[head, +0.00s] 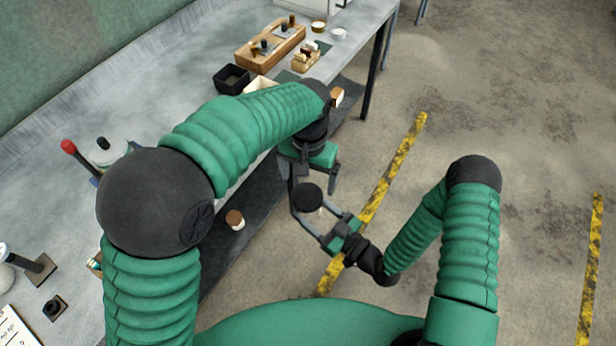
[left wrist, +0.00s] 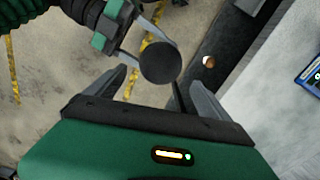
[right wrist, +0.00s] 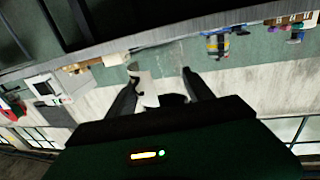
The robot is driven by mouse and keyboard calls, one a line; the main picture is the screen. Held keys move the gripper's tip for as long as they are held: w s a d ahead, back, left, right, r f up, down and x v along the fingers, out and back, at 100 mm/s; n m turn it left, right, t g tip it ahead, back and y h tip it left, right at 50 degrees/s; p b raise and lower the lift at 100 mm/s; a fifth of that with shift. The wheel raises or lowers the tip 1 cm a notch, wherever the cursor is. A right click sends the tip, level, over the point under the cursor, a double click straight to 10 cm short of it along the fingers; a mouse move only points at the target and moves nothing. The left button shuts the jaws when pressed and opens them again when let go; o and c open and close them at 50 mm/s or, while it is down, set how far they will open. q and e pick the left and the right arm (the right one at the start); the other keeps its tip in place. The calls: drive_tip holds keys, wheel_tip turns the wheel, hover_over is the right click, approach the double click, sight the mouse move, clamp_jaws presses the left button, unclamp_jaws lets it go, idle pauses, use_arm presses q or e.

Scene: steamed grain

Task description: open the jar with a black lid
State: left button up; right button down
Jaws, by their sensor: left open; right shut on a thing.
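The jar's round black lid (head: 307,196) faces up in the head view, off the table's edge above the floor. My right gripper (head: 314,210) is shut on the jar below the lid. The lid hides most of the jar's body from above; a pale part that looks like the jar (right wrist: 147,85) shows between the fingers in the right wrist view. My left gripper (head: 313,180) is open just above the jar. In the left wrist view the lid (left wrist: 160,62) lies between and just beyond the open fingers; I cannot tell whether they touch it.
The grey workbench (head: 150,80) runs along the left, with a wooden holder (head: 270,45), a black open box (head: 231,79) and a red-capped item (head: 69,147). A small brown-topped container (head: 235,220) is below the bench's edge. Open floor with yellow-black tape (head: 405,150) lies to the right.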

sight(307, 196)
use_arm(q)
drive_tip(key=m, duration=0.2)
drive_tip(key=r+m, duration=0.1)
drive_tip(key=m, duration=0.1)
drive_tip(key=r+m, duration=0.1)
drive_tip(key=m, duration=0.1)
drive_tip(key=shift+s+a, duration=0.1)
drive_tip(key=shift+s, duration=0.2)
drive_tip(key=shift+m, duration=0.3)
wheel_tip(307, 196, down, 8)
drive_tip(key=shift+r, duration=0.1)
drive_tip(key=c, duration=1.5)
drive_tip(key=n, duration=0.2)
drive_tip(key=shift+n, duration=0.3)
drive_tip(key=shift+c, duration=0.2)
drive_tip(key=shift+s+r, duration=0.1)
